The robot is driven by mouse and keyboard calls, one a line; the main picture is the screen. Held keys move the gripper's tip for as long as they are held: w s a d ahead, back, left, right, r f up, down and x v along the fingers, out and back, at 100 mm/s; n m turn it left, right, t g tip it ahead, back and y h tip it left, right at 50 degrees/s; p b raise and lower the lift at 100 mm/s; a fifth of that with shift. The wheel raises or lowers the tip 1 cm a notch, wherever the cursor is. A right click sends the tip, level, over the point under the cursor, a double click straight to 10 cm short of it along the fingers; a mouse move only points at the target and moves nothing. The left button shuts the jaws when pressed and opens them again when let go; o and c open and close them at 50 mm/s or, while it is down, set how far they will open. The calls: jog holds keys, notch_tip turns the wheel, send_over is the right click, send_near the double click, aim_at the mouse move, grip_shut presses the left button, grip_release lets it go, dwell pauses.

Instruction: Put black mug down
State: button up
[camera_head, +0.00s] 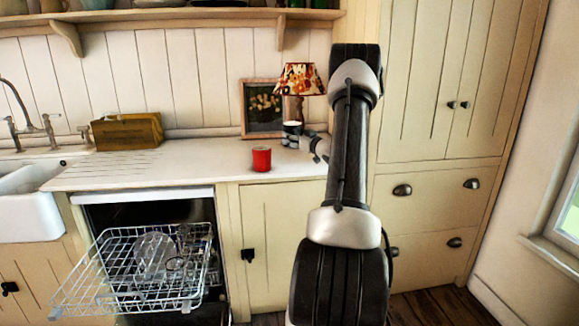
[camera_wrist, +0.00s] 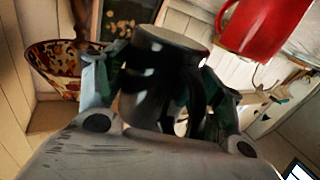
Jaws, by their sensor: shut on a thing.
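The black mug (camera_wrist: 165,85) is between the two fingers of my gripper (camera_wrist: 160,75) in the wrist view, its pale rim edge toward the top. My gripper is shut on it. In the head view my gripper (camera_head: 304,141) is low over the right part of the white counter, in front of the lamp, and partly hidden by my arm. The dark mug (camera_head: 292,129) shows there at its tip. I cannot tell whether the mug's base touches the counter.
A red mug (camera_head: 261,158) stands on the counter (camera_head: 200,170), left of my gripper. A patterned lamp (camera_head: 300,79) and framed picture (camera_head: 262,108) stand behind. A wooden box (camera_head: 127,131) is farther left. Below, a wire dishwasher rack (camera_head: 135,280) is pulled out. Counter left of the red mug is clear.

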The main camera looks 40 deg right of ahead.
jog(key=f, duration=0.5)
jog(key=shift+d+f, duration=0.2)
jog(key=shift+d, duration=0.1)
jog(key=shift+f, duration=2.05)
jog(key=shift+f, duration=0.1)
jog(key=o, duration=1.3)
jog(key=shift+f, duration=0.1)
jog(key=shift+o, duration=0.2)
